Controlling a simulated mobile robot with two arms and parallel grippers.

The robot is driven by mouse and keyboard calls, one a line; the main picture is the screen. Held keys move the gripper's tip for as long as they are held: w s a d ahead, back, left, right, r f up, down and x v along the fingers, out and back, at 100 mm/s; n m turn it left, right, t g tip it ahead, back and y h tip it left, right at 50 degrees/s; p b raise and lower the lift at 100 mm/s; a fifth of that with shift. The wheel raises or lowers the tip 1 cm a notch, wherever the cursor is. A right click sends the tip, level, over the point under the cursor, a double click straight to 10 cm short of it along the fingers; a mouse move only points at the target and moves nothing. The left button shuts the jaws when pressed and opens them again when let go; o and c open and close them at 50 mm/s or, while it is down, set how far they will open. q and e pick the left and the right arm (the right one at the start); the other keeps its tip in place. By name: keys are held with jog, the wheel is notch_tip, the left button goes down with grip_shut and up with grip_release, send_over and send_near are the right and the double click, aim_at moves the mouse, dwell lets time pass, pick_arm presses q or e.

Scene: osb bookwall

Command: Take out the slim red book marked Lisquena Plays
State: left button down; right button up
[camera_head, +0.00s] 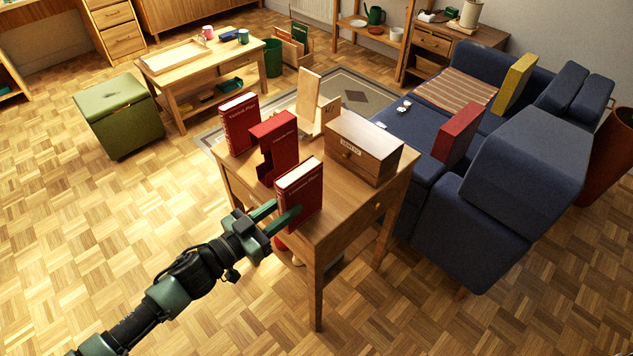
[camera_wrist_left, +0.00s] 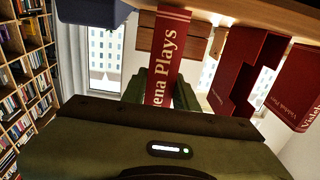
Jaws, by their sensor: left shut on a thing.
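A red book (camera_head: 300,193) with white page edges stands upright at the near corner of the wooden side table. My left gripper (camera_head: 285,218) is shut on it from the left. In the left wrist view its red spine (camera_wrist_left: 166,52) reads "ena Plays"; the start of the title is hidden. Behind it stands an open red slipcase (camera_head: 280,140) with a notched side, apart from the book. It also shows in the left wrist view (camera_wrist_left: 240,65). Another red book (camera_head: 238,122) stands further back on the table. My right gripper is not in view.
The side table (camera_head: 330,222) also bears a labelled wooden box (camera_head: 365,148) and a wooden stand (camera_head: 308,95). A blue sofa (camera_head: 480,215) with a red cushion-like block (camera_head: 457,133) is at right. Parquet floor is open at left.

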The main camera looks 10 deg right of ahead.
pick_arm(q)
jog(key=p+v, duration=0.1)
jog(key=v, duration=0.7)
jog(key=shift+p, duration=0.4)
jog(key=shift+s+a+r, duration=0.1)
dwell(0.9)
